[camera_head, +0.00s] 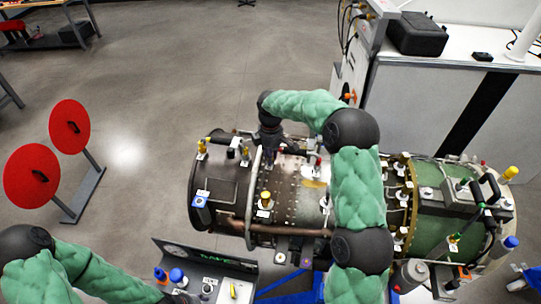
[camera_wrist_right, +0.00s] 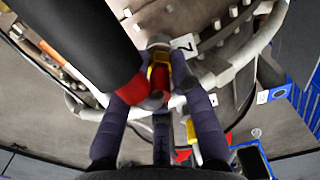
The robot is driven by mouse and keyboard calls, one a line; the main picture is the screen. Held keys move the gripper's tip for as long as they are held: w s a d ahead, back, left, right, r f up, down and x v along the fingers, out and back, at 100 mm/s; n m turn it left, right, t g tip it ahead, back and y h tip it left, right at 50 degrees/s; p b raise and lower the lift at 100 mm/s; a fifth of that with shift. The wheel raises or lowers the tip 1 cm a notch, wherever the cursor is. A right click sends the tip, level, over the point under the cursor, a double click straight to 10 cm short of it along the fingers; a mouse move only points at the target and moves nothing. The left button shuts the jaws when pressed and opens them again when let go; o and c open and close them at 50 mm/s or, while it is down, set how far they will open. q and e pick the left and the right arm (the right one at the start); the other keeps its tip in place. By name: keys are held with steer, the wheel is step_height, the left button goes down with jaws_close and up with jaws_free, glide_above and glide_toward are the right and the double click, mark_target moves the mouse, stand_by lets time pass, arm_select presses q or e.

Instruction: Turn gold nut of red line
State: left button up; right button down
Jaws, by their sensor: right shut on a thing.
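The turbine engine (camera_head: 285,190) lies on its stand, with pipes and several fittings on its casing. My right arm arches over it, and my right gripper (camera_head: 268,148) points down at its far-left part. In the right wrist view, my right gripper (camera_wrist_right: 162,95) is shut on the gold nut (camera_wrist_right: 159,72). A red line (camera_wrist_right: 160,102) shows between the fingers, below the nut. A grey fitting sits just beyond the nut, beside a small white tag. In the head view the nut is hidden by the gripper. My left arm enters at lower left; its gripper is out of frame.
A thick black cylinder (camera_wrist_right: 85,40) passes close to the left finger. A pale curved pipe (camera_wrist_right: 235,65) runs close on the right. A panel with coloured caps (camera_head: 210,275) stands in front. Two red discs (camera_head: 69,127) stand at left; floor there is clear.

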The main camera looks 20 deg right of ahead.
steer(key=c, duration=1.3)
jaws_free()
step_height(320, 180, up, 12)
